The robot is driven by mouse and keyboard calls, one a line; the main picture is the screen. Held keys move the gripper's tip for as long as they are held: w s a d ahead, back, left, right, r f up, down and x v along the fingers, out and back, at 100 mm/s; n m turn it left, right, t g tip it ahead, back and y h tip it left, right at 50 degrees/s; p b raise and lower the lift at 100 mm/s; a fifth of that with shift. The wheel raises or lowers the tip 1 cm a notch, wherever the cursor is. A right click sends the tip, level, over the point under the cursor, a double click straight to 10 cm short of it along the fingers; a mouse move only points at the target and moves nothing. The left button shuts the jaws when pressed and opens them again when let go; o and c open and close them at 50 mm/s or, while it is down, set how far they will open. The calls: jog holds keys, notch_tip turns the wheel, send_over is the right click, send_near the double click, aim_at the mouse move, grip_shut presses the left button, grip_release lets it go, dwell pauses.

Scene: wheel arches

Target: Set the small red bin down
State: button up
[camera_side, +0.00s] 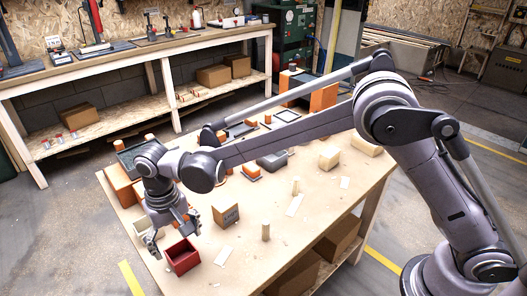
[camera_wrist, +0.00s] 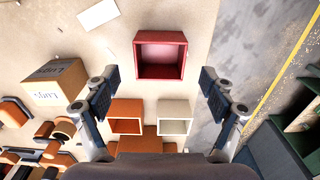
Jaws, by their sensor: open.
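The small red bin (camera_side: 182,256) is an open-topped box standing upright on the wooden table (camera_side: 262,268) near its front left corner. It also shows in the wrist view (camera_wrist: 161,74) at the top middle, empty, close to the table's edge. My gripper (camera_side: 170,237) is just behind the bin in the side view. In the wrist view my gripper (camera_wrist: 158,95) has its two fingers wide apart, one on each side and lower in the picture than the bin. Neither finger touches the bin there. The gripper is open and empty.
A white bin (camera_wrist: 174,126) and an orange bin (camera_wrist: 126,127) stand beside the red one. A cardboard box (camera_side: 226,215) with printing is to its right. Wooden pegs (camera_side: 266,232) and white cards (camera_side: 223,257) lie around. The front of the table is mostly clear.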

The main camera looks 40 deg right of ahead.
notch_tip(320, 180, up, 6)
jog(key=s+d+r+t+y, duration=0.1)
jog(key=s+d+r, duration=0.1)
jog(key=d+r, duration=0.5)
jog(key=s+d+r+t, duration=0.2)
jog(key=d, duration=0.8)
jog(key=s+d+f+t+h, duration=0.1)
jog(key=s+d+f+t, duration=0.2)
jog(key=s+d, duration=0.9)
jog(key=d+t, duration=0.1)
jog(key=d, duration=0.2)
jog(key=shift+s+f, duration=0.2)
jog(key=shift+s, duration=0.2)
